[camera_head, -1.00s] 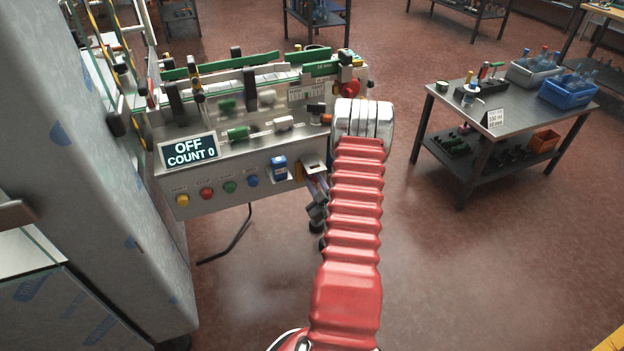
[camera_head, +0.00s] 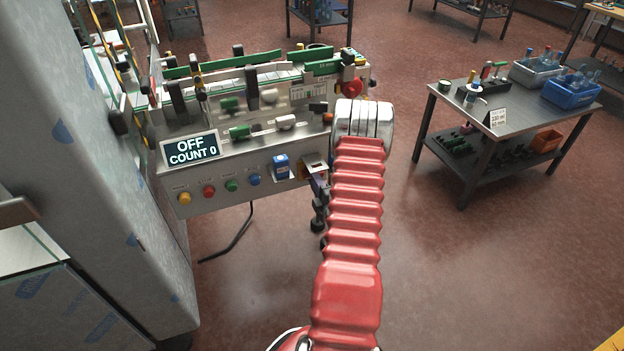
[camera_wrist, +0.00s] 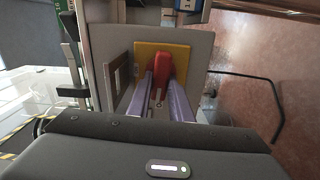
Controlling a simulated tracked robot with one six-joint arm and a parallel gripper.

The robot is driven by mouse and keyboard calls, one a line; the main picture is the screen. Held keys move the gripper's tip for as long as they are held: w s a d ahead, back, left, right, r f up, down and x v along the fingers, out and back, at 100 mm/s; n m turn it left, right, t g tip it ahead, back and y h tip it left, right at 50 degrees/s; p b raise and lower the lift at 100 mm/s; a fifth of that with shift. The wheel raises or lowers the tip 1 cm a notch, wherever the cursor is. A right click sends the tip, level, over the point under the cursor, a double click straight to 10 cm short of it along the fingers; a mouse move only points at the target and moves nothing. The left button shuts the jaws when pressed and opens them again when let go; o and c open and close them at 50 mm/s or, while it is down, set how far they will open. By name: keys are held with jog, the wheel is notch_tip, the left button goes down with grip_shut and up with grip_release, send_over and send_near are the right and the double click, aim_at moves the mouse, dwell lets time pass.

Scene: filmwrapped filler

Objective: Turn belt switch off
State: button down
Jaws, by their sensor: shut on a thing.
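The belt switch is a red handle (camera_wrist: 161,70) on a yellow plate (camera_wrist: 185,57), set in a grey box on the front of the machine. My gripper (camera_wrist: 161,92) has its two fingers on either side of the red handle and is shut on it. In the head view the switch box (camera_head: 313,168) sits at the right end of the control panel. The machine's display (camera_head: 191,149) reads OFF and COUNT 0.
Yellow, red, green and blue buttons (camera_head: 231,185) line the panel left of the switch. A tall film-wrapped grey cabinet (camera_head: 130,170) stands at the left. A work table (camera_head: 455,100) with bottles and crates stands at the right. The floor between is clear.

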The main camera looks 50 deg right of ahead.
jog(key=shift+w+a+f+n, duration=0.1)
jog(key=shift+a+f+n, duration=0.15)
jog(key=shift+n, duration=0.35)
jog(key=c, duration=2)
grip_release()
jog(key=o, duration=0.4)
jog(key=shift+d+r, duration=0.1)
jog(key=shift+d, duration=0.05)
jog(key=v, duration=1.4)
jog(key=shift+d, duration=0.1)
